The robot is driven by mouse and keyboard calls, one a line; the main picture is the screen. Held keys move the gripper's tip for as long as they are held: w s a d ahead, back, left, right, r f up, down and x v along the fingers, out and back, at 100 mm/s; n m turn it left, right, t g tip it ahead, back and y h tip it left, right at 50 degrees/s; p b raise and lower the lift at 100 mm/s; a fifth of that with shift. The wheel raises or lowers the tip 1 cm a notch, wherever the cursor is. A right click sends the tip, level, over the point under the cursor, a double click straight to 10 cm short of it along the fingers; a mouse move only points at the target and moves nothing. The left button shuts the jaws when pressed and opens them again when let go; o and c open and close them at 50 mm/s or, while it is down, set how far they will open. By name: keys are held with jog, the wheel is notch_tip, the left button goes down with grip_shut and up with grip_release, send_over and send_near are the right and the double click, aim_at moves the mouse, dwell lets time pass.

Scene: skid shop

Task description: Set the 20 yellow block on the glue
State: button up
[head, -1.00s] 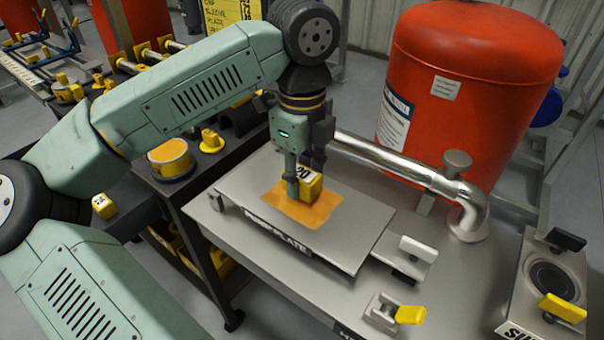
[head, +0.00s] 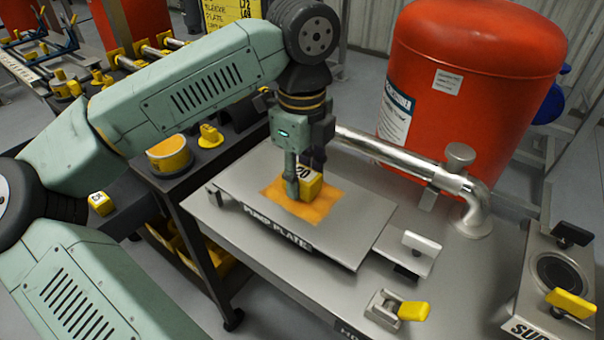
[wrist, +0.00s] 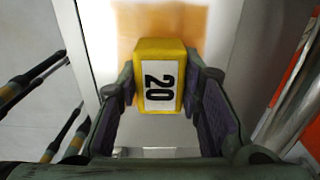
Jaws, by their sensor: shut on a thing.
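The yellow block (head: 309,184) carries a white label reading 20, which also shows on the block in the wrist view (wrist: 158,75). My gripper (head: 305,180) points down and is shut on the block, with a finger on each side of it. The glue is an orange patch (head: 323,208) on the grey pump plate (head: 345,243). In the head view the block is over the glue; I cannot tell whether its underside touches it. In the wrist view the glue (wrist: 187,28) shows beyond the block.
A dark cart (head: 215,170) with yellow parts is at the left.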

jog(key=shift+f+b, duration=0.35)
jog(key=shift+b, duration=0.15)
dwell(0.3)
jog(key=o, duration=1.1)
jog(key=shift+o, duration=0.2)
jog(key=shift+c, duration=0.7)
jog(key=shift+r, duration=0.15)
jog(key=shift+r+p, duration=2.5)
jog(key=shift+r, duration=1.45)
